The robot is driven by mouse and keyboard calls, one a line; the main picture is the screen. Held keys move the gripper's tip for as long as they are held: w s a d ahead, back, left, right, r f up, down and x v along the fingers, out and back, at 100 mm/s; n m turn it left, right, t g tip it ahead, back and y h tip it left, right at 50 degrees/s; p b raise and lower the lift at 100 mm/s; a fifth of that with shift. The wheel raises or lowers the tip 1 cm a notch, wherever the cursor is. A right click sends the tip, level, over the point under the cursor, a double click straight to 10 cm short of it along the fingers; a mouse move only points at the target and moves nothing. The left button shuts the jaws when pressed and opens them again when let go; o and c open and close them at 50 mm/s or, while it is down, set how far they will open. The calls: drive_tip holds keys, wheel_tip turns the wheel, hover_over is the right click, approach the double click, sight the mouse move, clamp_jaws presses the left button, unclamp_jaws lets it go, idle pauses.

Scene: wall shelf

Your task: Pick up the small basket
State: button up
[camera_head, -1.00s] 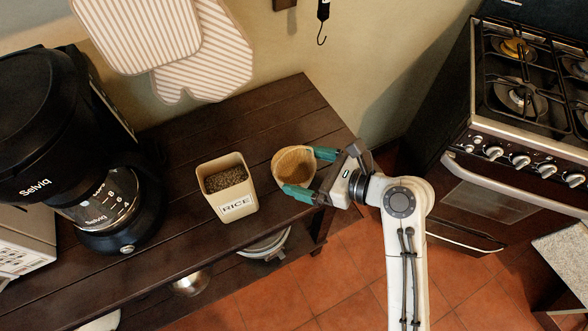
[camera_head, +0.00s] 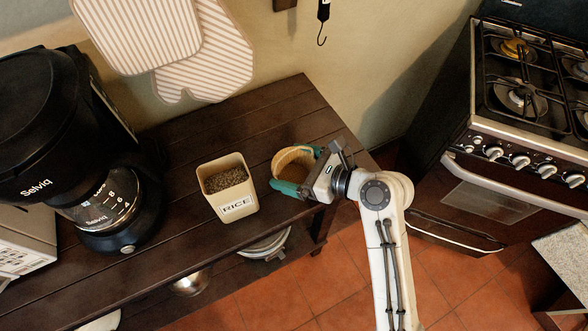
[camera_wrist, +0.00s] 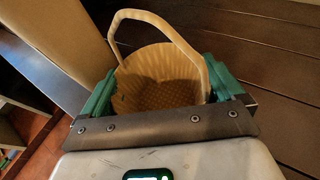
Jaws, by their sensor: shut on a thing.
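The small basket (camera_head: 292,160) is tan and woven, and it is on the wooden shelf top at the right of the rice canister. In the wrist view the basket (camera_wrist: 160,80) fills the space between the fingers, with its pale handle arching above it. My gripper (camera_head: 295,170) has green fingers, one on each side of the basket, and is shut on it. I cannot tell whether the basket's base touches the shelf.
The rice canister (camera_head: 227,190) stands close to the left of my gripper. A black coffee maker (camera_head: 60,140) is further left. The dark wooden shelf (camera_head: 290,110) is bare behind the basket. A stove (camera_head: 510,130) stands at the right.

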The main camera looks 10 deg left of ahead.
drive_tip(key=shift+r, duration=0.6)
wheel_tip(320, 180, up, 2)
drive_tip(key=shift+s+r, duration=0.1)
drive_tip(key=shift+r, duration=0.05)
drive_tip(key=s+d+r, duration=0.1)
drive_tip(key=s+r, duration=0.3)
drive_tip(key=s, duration=0.3)
drive_tip(key=s+d+r+p, duration=0.1)
drive_tip(key=s+r, duration=0.4)
drive_tip(key=s, duration=0.1)
drive_tip(key=shift+s+d+r, duration=0.2)
drive_tip(key=shift+s+r, duration=0.05)
drive_tip(key=shift+s, duration=0.1)
drive_tip(key=shift+w, duration=0.1)
